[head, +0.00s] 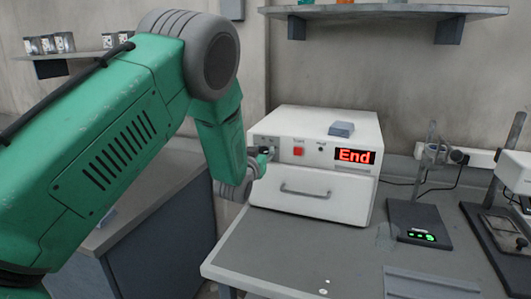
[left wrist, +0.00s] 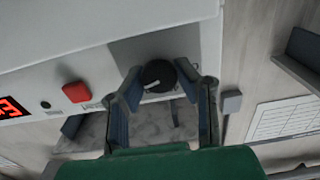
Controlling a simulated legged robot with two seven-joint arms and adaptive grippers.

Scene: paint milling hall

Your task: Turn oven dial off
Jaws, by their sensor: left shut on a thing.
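The oven (head: 315,160) is a white box with a drawer-like door on the grey bench. Its lit display (head: 355,156) reads "End" in red. My left gripper (head: 264,160) reaches the left end of its front panel. In the left wrist view the black round dial (left wrist: 158,75), with a white pointer mark, lies between the fingertips of my left gripper (left wrist: 160,85), which is shut on it. In the head view the dial is mostly hidden by the gripper. A red button (head: 298,152) sits beside the dial on the panel; it also shows in the left wrist view (left wrist: 76,92). My right gripper is not in view.
A small grey-blue box (head: 341,129) lies on top of the oven. A stirrer stand with a green-lit base (head: 420,222) and another instrument (head: 500,225) stand on the bench at right. A wall shelf (head: 385,13) hangs above. The bench's front left is mostly clear.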

